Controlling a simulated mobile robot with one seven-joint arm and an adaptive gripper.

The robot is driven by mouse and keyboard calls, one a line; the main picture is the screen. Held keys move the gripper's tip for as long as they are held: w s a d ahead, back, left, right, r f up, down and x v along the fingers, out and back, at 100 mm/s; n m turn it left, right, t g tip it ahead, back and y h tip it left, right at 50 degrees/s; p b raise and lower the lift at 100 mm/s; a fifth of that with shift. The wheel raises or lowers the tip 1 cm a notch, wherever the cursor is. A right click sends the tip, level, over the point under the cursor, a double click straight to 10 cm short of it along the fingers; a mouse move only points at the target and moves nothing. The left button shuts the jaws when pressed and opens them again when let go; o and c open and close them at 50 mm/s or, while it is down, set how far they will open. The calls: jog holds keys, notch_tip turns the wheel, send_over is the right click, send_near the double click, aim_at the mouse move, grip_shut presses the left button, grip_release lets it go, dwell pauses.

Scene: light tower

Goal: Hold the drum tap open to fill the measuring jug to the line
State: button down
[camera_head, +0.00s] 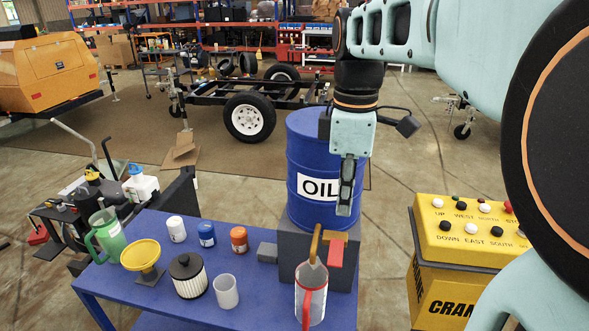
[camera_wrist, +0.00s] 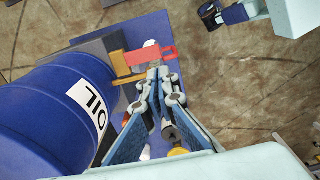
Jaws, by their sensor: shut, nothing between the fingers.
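The blue drum (camera_head: 304,150) marked OIL lies in the middle of the head view and fills the left of the wrist view (camera_wrist: 45,115). Its brass tap (camera_head: 315,243) points forward over the bench, with a red lever (camera_head: 336,252) beside it. The tap (camera_wrist: 125,62) and lever (camera_wrist: 152,53) also show in the wrist view. The clear measuring jug (camera_head: 311,303) with a red handle stands below the tap; I see no oil in it. My gripper (camera_head: 343,208) points down in front of the drum, shut and empty, above the lever. Its fingertips (camera_wrist: 158,72) appear near the lever; contact is unclear.
The blue bench (camera_head: 200,310) carries a green jug (camera_head: 107,236), a yellow funnel (camera_head: 141,254), a filter (camera_head: 188,275), a clear cup (camera_head: 226,291) and several small containers left of the drum. A yellow crane control box (camera_head: 470,232) stands to the right.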

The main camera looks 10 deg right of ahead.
aim_at(337, 262)
notch_tip(337, 262, down, 14)
jog(key=shift+f, duration=0.1)
dwell(0.5)
jog(key=shift+s+f+t+b, duration=0.1)
jog(key=shift+f+t+b, duration=0.25)
jog(key=shift+b, duration=0.4)
jog(key=shift+t+b, duration=0.25)
jog(key=shift+b, duration=0.1)
jog(key=shift+s+f+b, duration=0.1)
jog(key=shift+f+b, duration=0.2)
jog(key=shift+b, duration=0.1)
jog(key=shift+s+f+b, duration=0.15)
jog(key=shift+f+b, duration=0.55)
jog(key=shift+f, duration=0.5)
dwell(4.1)
